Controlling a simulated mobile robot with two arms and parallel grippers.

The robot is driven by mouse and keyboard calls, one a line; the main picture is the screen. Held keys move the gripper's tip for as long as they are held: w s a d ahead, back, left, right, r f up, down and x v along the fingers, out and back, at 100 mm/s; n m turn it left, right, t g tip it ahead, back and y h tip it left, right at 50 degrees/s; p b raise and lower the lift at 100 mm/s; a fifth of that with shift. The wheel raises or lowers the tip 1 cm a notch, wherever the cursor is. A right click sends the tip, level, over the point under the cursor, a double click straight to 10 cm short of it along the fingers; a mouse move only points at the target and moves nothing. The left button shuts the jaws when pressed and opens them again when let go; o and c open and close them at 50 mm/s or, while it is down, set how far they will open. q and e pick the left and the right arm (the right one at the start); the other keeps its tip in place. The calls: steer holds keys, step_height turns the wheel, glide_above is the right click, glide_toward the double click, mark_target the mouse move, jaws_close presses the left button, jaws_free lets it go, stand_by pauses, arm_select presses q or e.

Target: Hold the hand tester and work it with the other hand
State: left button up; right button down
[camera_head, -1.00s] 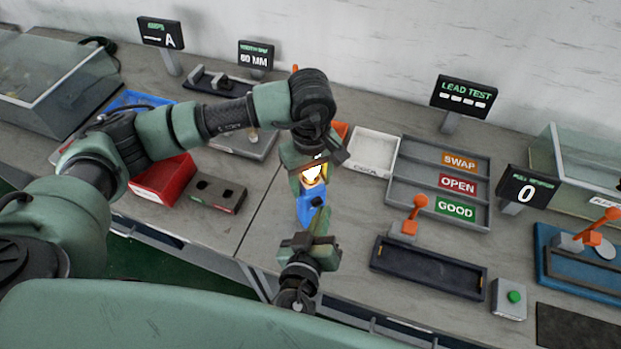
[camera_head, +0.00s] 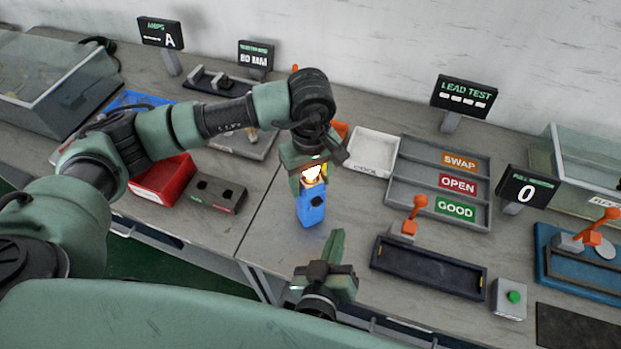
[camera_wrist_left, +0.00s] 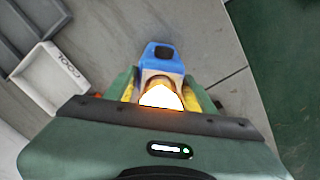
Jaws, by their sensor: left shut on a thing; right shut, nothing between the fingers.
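The hand tester is a blue body (camera_head: 311,207) with a dark round button and a brightly glowing top. My left gripper (camera_head: 312,174) is shut on its upper part and holds it above the bench. In the left wrist view the blue tester (camera_wrist_left: 160,55) points away from the gripper (camera_wrist_left: 160,92), with the glowing part between the fingers. My right gripper (camera_head: 335,245) is shut and empty, below and a little right of the tester, apart from it.
A grey sorting tray (camera_head: 395,195) marked SWAP, OPEN and GOOD stands to the right, beside a white COOL tray (camera_head: 372,152). A dark fixture (camera_head: 428,268) with an orange lever and a green-button box (camera_head: 508,299) are at front right. A red bin (camera_head: 165,180) is at left.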

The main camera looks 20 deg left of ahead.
arm_select(q)
steer(key=o, duration=1.4)
steer(key=shift+o, duration=0.2)
step_height(320, 180, up, 12)
